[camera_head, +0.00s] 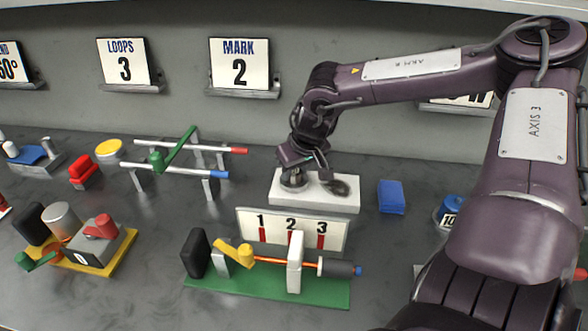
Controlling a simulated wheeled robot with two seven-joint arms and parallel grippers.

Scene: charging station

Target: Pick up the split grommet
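My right gripper (300,171) is low over the left part of a white block (316,204) on the bench. A small round metallic piece shows just below the gripper, at the block's top. The gap between the fingers is too small and dark to tell whether they are open or shut. A small dark rounded piece (340,187), possibly the split grommet, lies on the block's top to the right of the gripper. Its slit cannot be made out, and it looks apart from the fingers. My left gripper is not in view.
A blue block (391,197) stands right of the white block. A 1-2-3 sign (291,231) and a green-based fixture (265,291) stand in front. A rail stand with a green lever (176,147) is to the left. My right arm covers the right side.

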